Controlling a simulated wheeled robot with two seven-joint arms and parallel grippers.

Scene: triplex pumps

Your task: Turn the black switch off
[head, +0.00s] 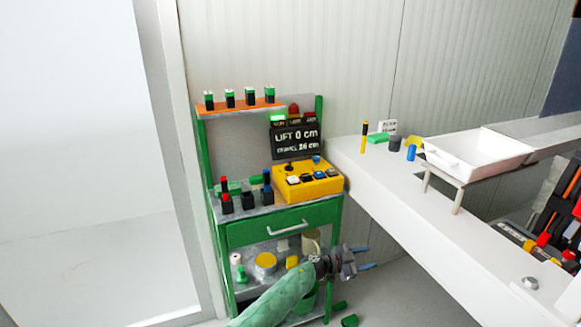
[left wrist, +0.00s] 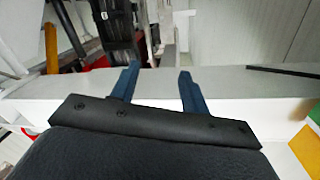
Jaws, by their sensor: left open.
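A yellow control box (head: 308,190) sits on top of the green cart. It carries a row of small switches with white, dark and blue caps; a black switch (head: 306,178) seems to be among them, but its position is too small to read. A black knob (head: 288,168) stands at the box's back left. My left gripper (head: 364,258) is in front of the cart, below and to the right of the box, apart from it. Its two blue fingers are spread and empty, as the left wrist view (left wrist: 158,82) also shows. My right gripper is out of view.
The green cart (head: 280,226) has a drawer, a lower shelf with jars, and an orange top shelf (head: 240,108). A white counter (head: 400,200) with a white tray (head: 480,152) runs to the right. Green pieces (head: 349,320) lie on the floor.

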